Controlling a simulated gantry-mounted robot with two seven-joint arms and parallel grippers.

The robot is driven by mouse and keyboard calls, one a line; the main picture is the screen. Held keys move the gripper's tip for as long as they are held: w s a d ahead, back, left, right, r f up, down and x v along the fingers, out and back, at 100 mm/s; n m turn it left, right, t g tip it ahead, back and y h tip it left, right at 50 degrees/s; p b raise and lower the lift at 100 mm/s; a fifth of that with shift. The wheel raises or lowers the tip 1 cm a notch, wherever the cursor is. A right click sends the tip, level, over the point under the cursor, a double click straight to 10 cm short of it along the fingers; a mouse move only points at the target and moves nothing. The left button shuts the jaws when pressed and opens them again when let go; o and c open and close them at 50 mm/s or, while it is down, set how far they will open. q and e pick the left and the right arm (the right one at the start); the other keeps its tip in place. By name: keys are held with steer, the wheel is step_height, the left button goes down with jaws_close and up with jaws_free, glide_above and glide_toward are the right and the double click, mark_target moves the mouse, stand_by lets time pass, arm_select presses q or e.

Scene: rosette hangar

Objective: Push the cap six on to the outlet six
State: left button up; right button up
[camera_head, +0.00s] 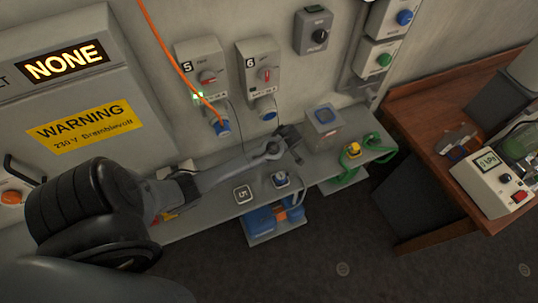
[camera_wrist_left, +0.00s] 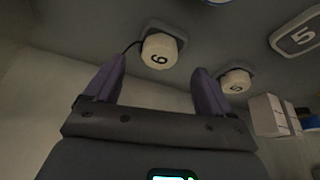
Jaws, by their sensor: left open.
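Cap six (camera_wrist_left: 160,50) is a pale round cap marked 6 on a grey square backing, with a black cord, in the left wrist view. It lies beyond and between my fingertips, apart from them. I cannot make it out in the head view. My left gripper (camera_head: 292,142) is open and empty, just below and right of outlet six; its fingers also show in the wrist view (camera_wrist_left: 160,66). My right gripper is out of view.
Outlet five (camera_head: 202,76) is to the left, with an orange cable (camera_head: 175,48) crossing it. Cap five (camera_wrist_left: 236,82) is near my finger. The shelf below bears a plate marked 5 (camera_head: 243,194), a grey box (camera_head: 324,126) and a green cable (camera_head: 378,149). A wooden desk (camera_head: 425,185) stands right.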

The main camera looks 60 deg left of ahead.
arm_select(q)
steer(key=shift+s+a+f, duration=0.1)
steer(key=shift+a, duration=0.5)
steer(key=shift+x, duration=2.35)
steer(key=c, duration=1.1)
